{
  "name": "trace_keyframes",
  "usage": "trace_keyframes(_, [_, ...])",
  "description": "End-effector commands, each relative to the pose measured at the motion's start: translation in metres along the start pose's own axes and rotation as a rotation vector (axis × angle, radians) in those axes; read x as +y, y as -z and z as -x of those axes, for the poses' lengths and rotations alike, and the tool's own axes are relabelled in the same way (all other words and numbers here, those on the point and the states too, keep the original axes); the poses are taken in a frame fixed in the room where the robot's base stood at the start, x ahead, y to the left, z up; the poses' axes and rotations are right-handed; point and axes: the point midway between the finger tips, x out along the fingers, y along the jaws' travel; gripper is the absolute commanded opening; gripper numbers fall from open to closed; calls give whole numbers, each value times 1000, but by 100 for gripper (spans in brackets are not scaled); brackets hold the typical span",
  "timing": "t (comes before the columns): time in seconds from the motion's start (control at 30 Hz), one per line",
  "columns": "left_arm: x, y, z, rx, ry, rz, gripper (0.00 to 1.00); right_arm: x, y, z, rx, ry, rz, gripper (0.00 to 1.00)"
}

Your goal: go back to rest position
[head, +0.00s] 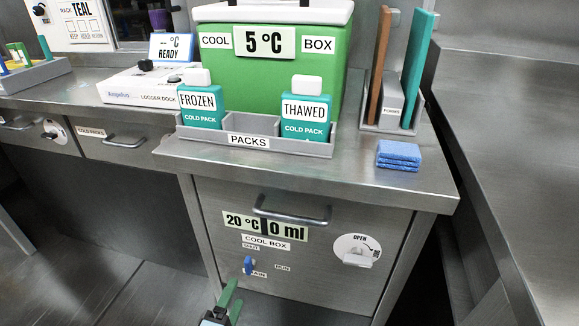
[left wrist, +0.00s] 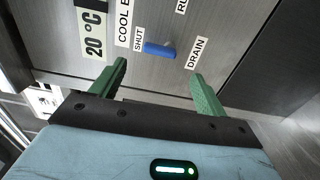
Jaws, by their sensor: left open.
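My left gripper (head: 230,301) shows at the bottom of the head view, in front of the steel cabinet under the counter. Its green fingers are apart and empty; they also show in the left wrist view (left wrist: 158,82). The blue drain valve handle (head: 248,264) on the cabinet front is just beyond the fingers. In the left wrist view the blue handle (left wrist: 160,50) lies between the SHUT and DRAIN labels, apart from the fingers. My right gripper is in neither view.
A green cool box (head: 270,75) reading 5 °C stands on the counter. Before it, a PACKS tray (head: 250,125) holds FROZEN (head: 201,113) and THAWED (head: 305,118) cold packs. Blue cloths (head: 398,154) lie at right. The cabinet has a handle (head: 290,215) and an OPEN dial (head: 357,250).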

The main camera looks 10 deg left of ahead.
Motion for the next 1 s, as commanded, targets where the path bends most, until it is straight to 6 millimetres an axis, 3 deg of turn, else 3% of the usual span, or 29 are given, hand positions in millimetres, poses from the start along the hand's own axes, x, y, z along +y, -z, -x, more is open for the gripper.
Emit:
trace_keyframes(0.17, [10, -4, 14, -17, 23, -48, 75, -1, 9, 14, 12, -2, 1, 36])
trace_keyframes(0.27, [23, -9, 37, -48, 59, -133, 75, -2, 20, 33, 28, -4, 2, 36])
trace_keyframes(0.67, [62, -30, 163, -250, 271, -583, 75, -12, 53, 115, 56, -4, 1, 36])
trace_keyframes(1.0, [108, -37, 268, -464, 424, -956, 75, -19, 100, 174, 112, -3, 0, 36])
